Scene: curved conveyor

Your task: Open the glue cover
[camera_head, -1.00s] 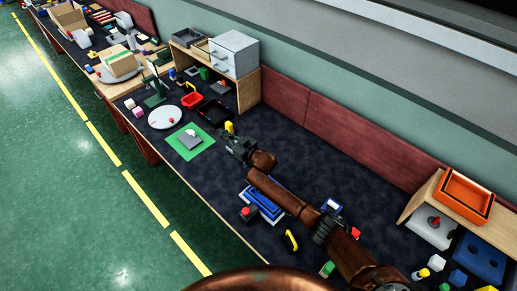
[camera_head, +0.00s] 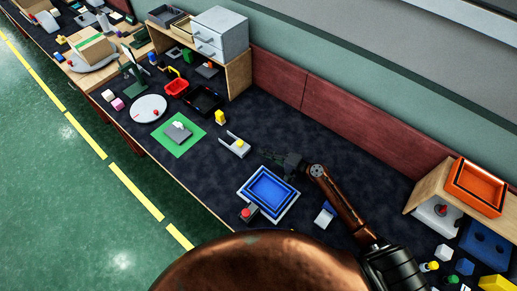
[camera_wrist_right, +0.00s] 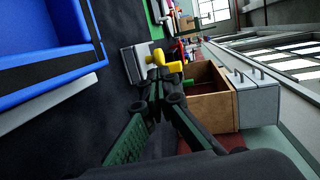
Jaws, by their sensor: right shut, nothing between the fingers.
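I cannot tell for sure which thing is the glue. A small grey-white holder (camera_head: 229,143) with a yellow piece (camera_head: 240,144) on it sits on the dark bench. An upright yellow item (camera_head: 220,117) stands just behind it. My right gripper (camera_head: 266,155) is right of the holder, apart from it, its fingers pointing left. In the right wrist view the fingers (camera_wrist_right: 157,92) are together and empty, with the grey holder (camera_wrist_right: 132,64) and yellow parts (camera_wrist_right: 173,67) just beyond the tips. My left gripper is out of view.
A blue tray (camera_head: 268,187) and a red button box (camera_head: 249,213) lie on the near side. A green mat (camera_head: 190,147) holds a grey part on the left. A wooden shelf with grey drawers (camera_head: 220,37) stands behind. Bare bench lies between holder and back panel.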

